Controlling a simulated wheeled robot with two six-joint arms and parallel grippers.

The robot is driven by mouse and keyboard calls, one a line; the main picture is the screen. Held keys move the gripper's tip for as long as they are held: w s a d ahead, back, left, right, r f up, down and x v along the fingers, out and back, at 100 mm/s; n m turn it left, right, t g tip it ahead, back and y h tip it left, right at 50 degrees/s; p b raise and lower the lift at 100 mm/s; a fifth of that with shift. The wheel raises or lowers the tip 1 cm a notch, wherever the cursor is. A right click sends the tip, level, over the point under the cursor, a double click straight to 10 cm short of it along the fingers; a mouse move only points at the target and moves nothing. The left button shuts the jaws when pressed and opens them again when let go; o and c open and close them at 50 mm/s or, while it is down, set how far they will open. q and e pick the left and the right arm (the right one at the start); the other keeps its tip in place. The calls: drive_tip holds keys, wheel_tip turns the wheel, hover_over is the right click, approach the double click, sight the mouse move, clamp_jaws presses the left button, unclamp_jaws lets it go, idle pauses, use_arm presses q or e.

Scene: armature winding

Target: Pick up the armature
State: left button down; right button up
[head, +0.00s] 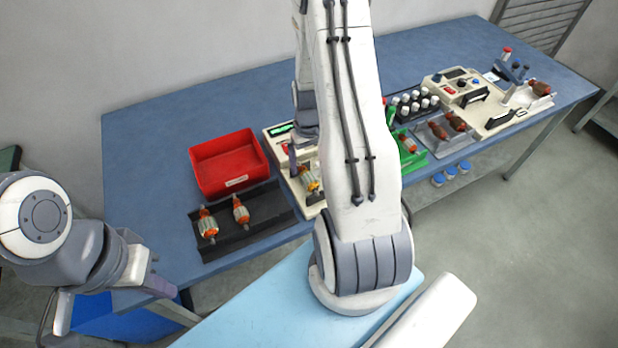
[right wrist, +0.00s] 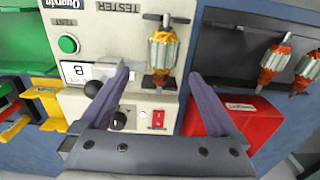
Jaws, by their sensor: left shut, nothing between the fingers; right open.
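An armature with an orange and cream winding (head: 309,180) lies on the beige tester (head: 281,130). In the right wrist view this armature (right wrist: 162,52) shows upright in the picture, between the fingers of my right gripper (right wrist: 160,80). The fingers are open, with a gap on both sides. In the head view my right arm partly hides the tester and this gripper. Two more armatures, one at left (head: 207,223) and one at right (head: 240,210), lie on a black rack (head: 262,214). My left gripper (head: 158,286) is shut and empty at the table's front left.
A red bin (head: 221,152) stands behind the black rack. Right of my arm are a green stand (head: 416,158) with an armature, a grey tray (head: 447,148) with dark red armatures, and a beige machine (head: 497,120). The table's left part (head: 145,170) is clear.

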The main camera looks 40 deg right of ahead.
sight(309, 175)
drive_tip(key=shift+f, duration=0.65)
drive_tip(key=f, duration=0.1)
drive_tip(key=f+p, duration=0.1)
drive_tip(key=s+f+p, duration=0.1)
drive_tip(key=shift+a+f, duration=0.3)
drive_tip(key=shift+f, duration=0.05)
drive_tip(key=shift+w+f, duration=0.1)
drive_tip(key=shift+f, duration=0.6)
clamp_jaws()
